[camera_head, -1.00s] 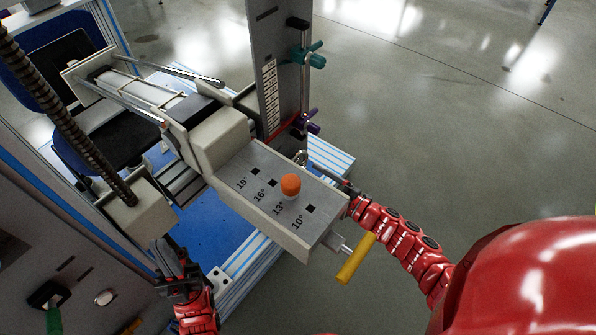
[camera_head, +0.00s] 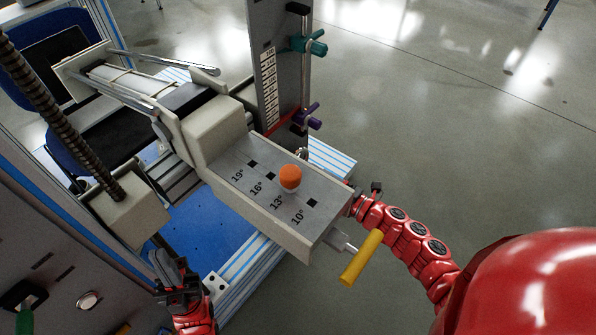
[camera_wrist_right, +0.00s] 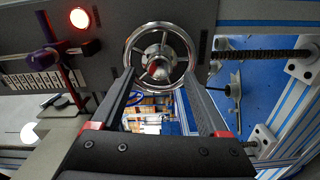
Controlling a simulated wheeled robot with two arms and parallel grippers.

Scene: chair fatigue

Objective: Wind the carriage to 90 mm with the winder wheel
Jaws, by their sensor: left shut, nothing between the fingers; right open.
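The winder wheel (camera_wrist_right: 160,58) is a silver handwheel with a hub, face-on in the right wrist view. My right gripper (camera_wrist_right: 162,76) is open, its two dark fingers reaching up to the left and right of the wheel's lower rim. I cannot tell whether they touch it. In the head view the angle plate hides most of that gripper. A white scale (camera_head: 269,88) runs down the grey upright; its numbers are too small to read. Which part is the carriage is unclear. My left gripper (camera_head: 164,264) is shut and empty at the lower left.
The angle plate (camera_head: 250,205) carries an orange knob (camera_head: 290,177) by the 13° mark and a yellow handle (camera_head: 361,257). Teal (camera_head: 309,45) and purple (camera_head: 307,117) clamps sit on the upright's rod. A threaded screw (camera_head: 60,110) stands left. Floor at right is clear.

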